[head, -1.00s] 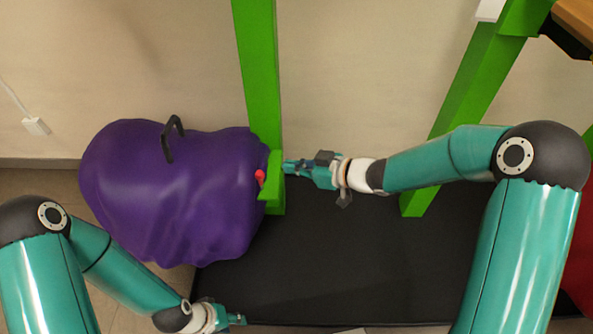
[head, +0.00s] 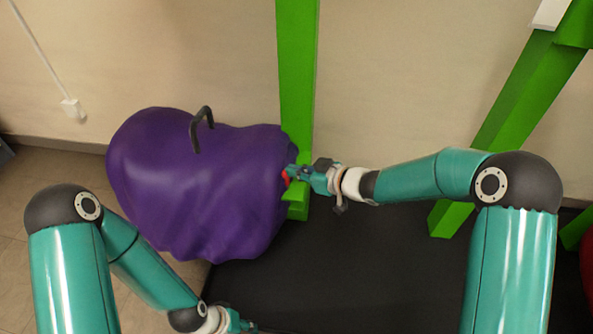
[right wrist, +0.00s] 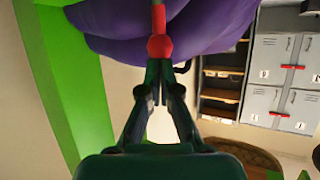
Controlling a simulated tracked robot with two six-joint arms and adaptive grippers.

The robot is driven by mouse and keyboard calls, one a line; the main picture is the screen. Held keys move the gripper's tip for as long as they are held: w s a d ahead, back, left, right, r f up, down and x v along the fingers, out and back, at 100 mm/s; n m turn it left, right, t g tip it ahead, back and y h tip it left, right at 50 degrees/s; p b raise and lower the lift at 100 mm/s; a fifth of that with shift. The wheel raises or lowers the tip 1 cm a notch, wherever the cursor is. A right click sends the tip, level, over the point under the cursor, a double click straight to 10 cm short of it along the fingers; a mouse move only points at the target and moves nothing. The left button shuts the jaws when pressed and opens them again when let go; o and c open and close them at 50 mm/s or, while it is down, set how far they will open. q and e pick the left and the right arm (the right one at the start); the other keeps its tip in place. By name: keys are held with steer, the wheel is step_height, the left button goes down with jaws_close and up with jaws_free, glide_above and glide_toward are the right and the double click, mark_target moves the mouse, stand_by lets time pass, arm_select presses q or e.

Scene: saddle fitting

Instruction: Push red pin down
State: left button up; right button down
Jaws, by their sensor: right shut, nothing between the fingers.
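The red pin (head: 286,178) shows as a small red patch at the right end of the purple covered saddle (head: 190,185), by the green stand. My right gripper (head: 293,171) is right at it and partly hides it. In the right wrist view, the pin's round red head (right wrist: 160,47) and its shaft are just beyond the fingertips of my right gripper (right wrist: 157,90). The fingers are shut with nothing between them. I cannot tell whether they touch the pin. My left gripper (head: 240,324) is low at the bottom edge, away from the pin; its fingers are unclear.
A green upright (head: 298,90) rises behind the right gripper, and a slanted green leg (head: 510,105) stands farther right. A dark handle (head: 200,125) tops the purple cover. The black mat (head: 370,265) looks clear. Lockers (right wrist: 275,75) and shelves show in the right wrist view.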

mark_target(287, 180)
steer(key=shift+f+b, duration=0.6)
steer(key=shift+f, duration=0.95)
steer(key=shift+s, duration=0.1)
